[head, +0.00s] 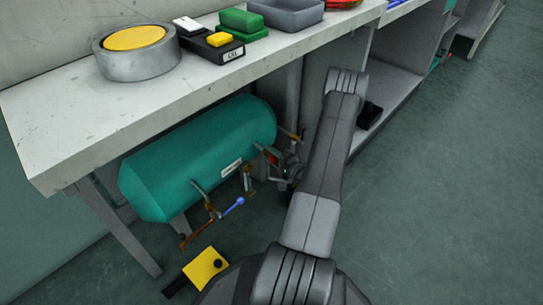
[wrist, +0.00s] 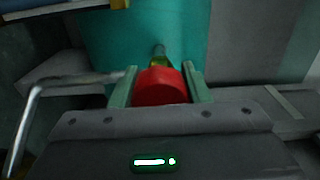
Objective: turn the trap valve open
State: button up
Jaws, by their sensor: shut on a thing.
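A teal tank (head: 195,158) lies under the bench, with several small valves on its near side and right end. My gripper (head: 275,160) is at the tank's right end. In the wrist view my gripper (wrist: 160,88) is shut on a round red knob (wrist: 162,87), with one pale green finger on each side. A short brass-coloured stem (wrist: 159,56) runs from behind the knob towards the teal tank (wrist: 115,40). No readable label shows whether this knob is the trap valve. How far the knob is turned cannot be told.
A blue-handled lever (head: 235,206) and an orange-brown lever (head: 196,238) stick out low in front of the tank. A grey bent pipe (wrist: 30,110) is left of my gripper. The bench (head: 70,130) overhangs the tank. Open floor (head: 440,200) lies to the right.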

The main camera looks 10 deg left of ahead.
dwell(0.3)
jog(key=o, duration=1)
jog(key=shift+c, duration=0.2)
jog(key=shift+d, duration=0.1)
jog(key=p+v, duration=0.3)
jog(key=v, duration=1)
jog(key=shift+s+d+p, duration=0.25)
jog(key=shift+d+p, duration=0.05)
jog(key=shift+p, duration=0.05)
jog(key=b+x, duration=0.3)
jog(key=x, duration=1.1)
jog(key=shift+b, duration=0.4)
